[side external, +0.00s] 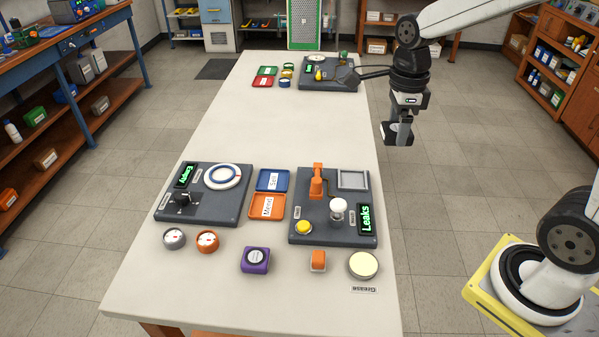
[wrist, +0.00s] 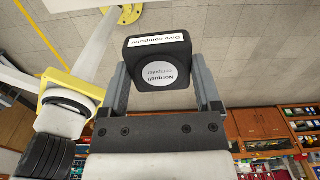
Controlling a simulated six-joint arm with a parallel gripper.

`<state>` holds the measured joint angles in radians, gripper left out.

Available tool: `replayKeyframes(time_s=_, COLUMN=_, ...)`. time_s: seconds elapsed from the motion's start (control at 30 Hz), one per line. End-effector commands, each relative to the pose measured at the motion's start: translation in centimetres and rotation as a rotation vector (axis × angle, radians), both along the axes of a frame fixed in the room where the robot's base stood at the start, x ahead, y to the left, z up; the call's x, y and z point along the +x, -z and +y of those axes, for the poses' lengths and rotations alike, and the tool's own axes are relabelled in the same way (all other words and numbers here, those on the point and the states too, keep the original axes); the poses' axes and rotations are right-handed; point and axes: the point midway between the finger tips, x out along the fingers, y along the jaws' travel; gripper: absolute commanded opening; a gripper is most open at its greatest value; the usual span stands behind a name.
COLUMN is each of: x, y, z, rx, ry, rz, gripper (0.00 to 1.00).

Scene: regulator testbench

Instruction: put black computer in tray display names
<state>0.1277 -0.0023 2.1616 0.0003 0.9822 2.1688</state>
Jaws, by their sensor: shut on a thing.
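My gripper (side external: 401,134) is raised off the right side of the white table, over the floor. It is shut on the black computer (wrist: 157,48), labelled "Dive computer"; both fingers hold its sides in the wrist view (wrist: 160,80). A blue tray (side external: 263,187), apparently reading "Sell", and an orange tray (side external: 255,212) reading "Mend" lie between the two near boards. The left board's display (side external: 186,175) reads "Empty"; the right board's display (side external: 367,219) reads "Leaks". At the far end lie a green tray (side external: 267,71) and a red tray (side external: 262,82); a far display (side external: 309,69) is too small to read.
On the table (side external: 250,125), the middle stretch is clear. Two gauges (side external: 207,241), a purple block (side external: 255,260), an orange block (side external: 318,261) and a round pale disc (side external: 363,265) line the near edge. The far board (side external: 342,84) carries several parts.

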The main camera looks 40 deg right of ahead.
Motion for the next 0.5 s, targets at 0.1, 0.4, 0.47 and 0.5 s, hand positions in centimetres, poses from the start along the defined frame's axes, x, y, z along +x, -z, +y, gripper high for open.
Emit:
replayKeyframes(time_s=0.1, x=1.5, y=1.3, z=1.9, rx=0.000, ry=-0.052, rz=0.004, gripper=0.07)
replayKeyframes(time_s=0.4, x=4.9, y=5.7, z=8.1, rx=0.001, ry=-0.199, rz=0.004, gripper=0.07)
replayKeyframes(time_s=0.47, x=5.4, y=6.6, z=9.4, rx=0.000, ry=-0.226, rz=0.004, gripper=0.07)
replayKeyframes(time_s=0.5, x=5.7, y=7.2, z=10.2, rx=0.000, ry=-0.244, rz=0.004, gripper=0.07)
